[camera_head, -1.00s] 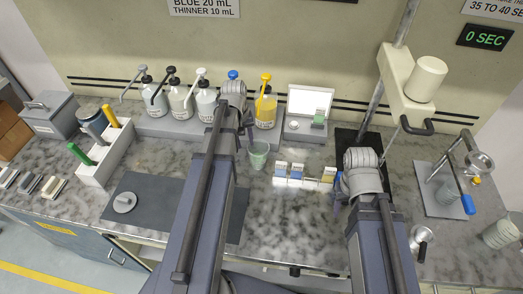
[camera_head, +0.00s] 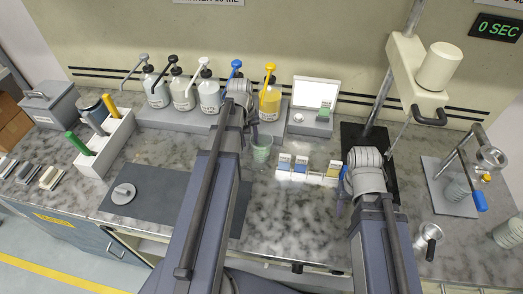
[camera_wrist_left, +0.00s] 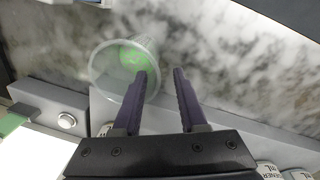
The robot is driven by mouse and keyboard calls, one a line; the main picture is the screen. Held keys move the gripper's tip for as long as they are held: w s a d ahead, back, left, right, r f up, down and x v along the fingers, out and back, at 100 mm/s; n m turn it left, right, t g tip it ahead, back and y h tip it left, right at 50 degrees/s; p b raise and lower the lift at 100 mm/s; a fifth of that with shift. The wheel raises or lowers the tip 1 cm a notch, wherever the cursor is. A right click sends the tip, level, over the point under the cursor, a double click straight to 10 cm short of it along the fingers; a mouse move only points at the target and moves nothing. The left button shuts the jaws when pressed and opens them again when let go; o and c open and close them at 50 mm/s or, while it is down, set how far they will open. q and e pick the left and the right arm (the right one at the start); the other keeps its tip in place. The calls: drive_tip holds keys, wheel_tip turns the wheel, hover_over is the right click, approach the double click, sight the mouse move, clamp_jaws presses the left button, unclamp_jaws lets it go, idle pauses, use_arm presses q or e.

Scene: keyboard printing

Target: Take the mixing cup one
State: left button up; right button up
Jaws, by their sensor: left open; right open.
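The mixing cup (camera_head: 261,153) is a translucent, pale green-tinted cup standing on the marble counter, in front of the yellow-pump bottle. In the left wrist view the cup (camera_wrist_left: 108,68) shows at upper left with a green patch inside. My left gripper (camera_head: 250,138) is open beside the cup, on its left in the head view. In the left wrist view one finger of the gripper (camera_wrist_left: 164,72) overlaps the cup's rim; I cannot tell whether it is inside or outside. The other finger is clear of it. My right gripper (camera_head: 343,188) is open and empty, partly hidden by its wrist.
Pump bottles (camera_head: 183,92) stand on a grey shelf behind. A small white rack of samples (camera_head: 306,171) lies right of the cup. A dark mat (camera_head: 165,196) is at left, and a stand with a motor head (camera_head: 438,66) at right.

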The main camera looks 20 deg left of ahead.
use_arm(q)
drive_tip(key=f+b, duration=0.2)
drive_tip(key=f, duration=0.1)
drive_tip(key=f+b, duration=0.1)
drive_tip(key=shift+d+f+b, duration=0.15)
drive_tip(key=shift+d+b, duration=0.15)
drive_tip(key=shift+d, duration=0.05)
use_arm(e)
wheel_tip(320, 180, down, 4)
drive_tip(key=shift+f, duration=0.2)
drive_tip(key=shift+r, duration=0.1)
use_arm(q)
clamp_jaws()
idle(0.6)
